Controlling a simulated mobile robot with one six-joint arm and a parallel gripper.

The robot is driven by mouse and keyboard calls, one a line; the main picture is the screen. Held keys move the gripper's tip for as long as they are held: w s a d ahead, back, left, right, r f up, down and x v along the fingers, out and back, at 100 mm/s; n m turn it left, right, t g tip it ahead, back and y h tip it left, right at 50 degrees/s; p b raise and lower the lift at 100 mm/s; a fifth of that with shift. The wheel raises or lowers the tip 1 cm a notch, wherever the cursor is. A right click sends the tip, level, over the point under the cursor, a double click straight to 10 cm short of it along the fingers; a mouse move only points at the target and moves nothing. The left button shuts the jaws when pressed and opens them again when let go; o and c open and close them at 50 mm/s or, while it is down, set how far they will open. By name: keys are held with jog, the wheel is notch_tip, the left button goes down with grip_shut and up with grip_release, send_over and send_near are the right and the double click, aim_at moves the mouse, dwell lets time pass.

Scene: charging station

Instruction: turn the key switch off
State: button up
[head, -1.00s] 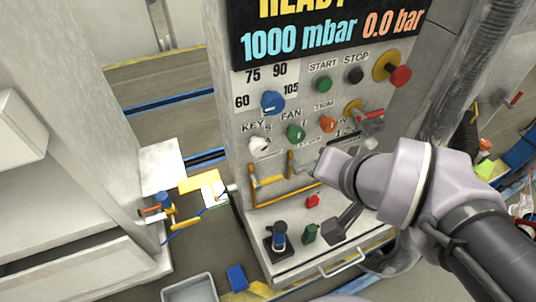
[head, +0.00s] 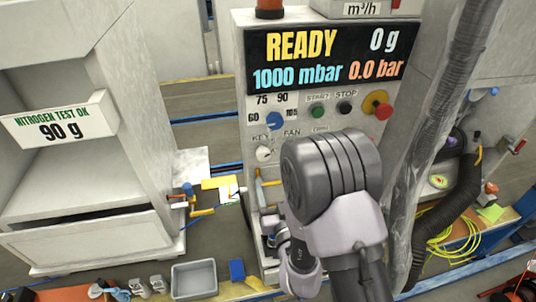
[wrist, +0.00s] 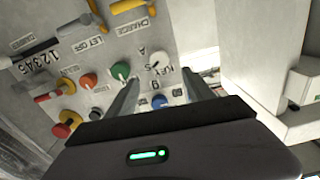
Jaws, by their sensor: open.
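The key switch (head: 264,153) is a small white knob on the grey control panel, at the left below the blue dial (head: 274,121). In the head view my arm hides the gripper and much of the lower panel.
A green knob (wrist: 120,71) is close to the left finger, with orange and red controls farther left. Yellow-orange handles (wrist: 130,6) stick out at the top. In the head view a red emergency button (head: 382,111) and a grey hose stand at the right.

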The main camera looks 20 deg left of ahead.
aim_at(264, 156)
jog(key=p+x, duration=0.1)
jog(key=x, duration=1)
jog(key=shift+w, duration=0.2)
grip_shut()
jog(key=shift+b, duration=0.3)
